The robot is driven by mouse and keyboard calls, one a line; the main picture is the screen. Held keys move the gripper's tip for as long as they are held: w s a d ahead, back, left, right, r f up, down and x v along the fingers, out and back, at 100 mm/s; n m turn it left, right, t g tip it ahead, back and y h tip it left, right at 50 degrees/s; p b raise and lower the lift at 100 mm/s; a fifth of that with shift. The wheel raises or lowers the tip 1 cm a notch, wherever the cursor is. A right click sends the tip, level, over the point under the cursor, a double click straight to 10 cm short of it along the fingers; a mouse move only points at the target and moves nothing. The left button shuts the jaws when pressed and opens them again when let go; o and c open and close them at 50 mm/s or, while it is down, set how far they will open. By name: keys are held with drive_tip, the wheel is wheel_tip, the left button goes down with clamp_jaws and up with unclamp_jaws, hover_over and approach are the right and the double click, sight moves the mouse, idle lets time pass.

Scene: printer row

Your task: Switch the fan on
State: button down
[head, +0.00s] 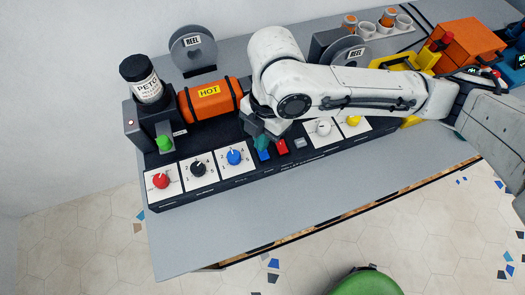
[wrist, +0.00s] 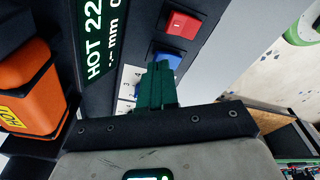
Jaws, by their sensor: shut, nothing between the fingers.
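My gripper (head: 262,142) is over the front control panel in the head view, with its green fingers shut and empty. In the wrist view the fingers (wrist: 157,75) point at a square blue button (wrist: 167,62) and overlap its lower edge; I cannot tell whether they touch it. The blue button also shows in the head view (head: 263,155), just below the fingertips. A red button (head: 282,146) is beside it, then a grey button (head: 300,142). No fan or fan label can be made out.
Red (head: 161,181), black (head: 198,168) and blue (head: 234,157) knobs are to the left. White (head: 323,127) and yellow (head: 353,119) knobs are to the right. An orange HOT cylinder (head: 209,99) and a PETG jar (head: 148,90) stand behind. The table's front strip (head: 250,215) is clear.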

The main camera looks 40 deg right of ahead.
drive_tip(key=shift+f+b, duration=0.35)
drive_tip(key=shift+f, duration=0.15)
drive_tip(key=shift+r, duration=0.15)
wheel_tip(320, 180, up, 7)
drive_tip(key=p, duration=0.5)
drive_tip(key=shift+p, duration=0.4)
idle(0.6)
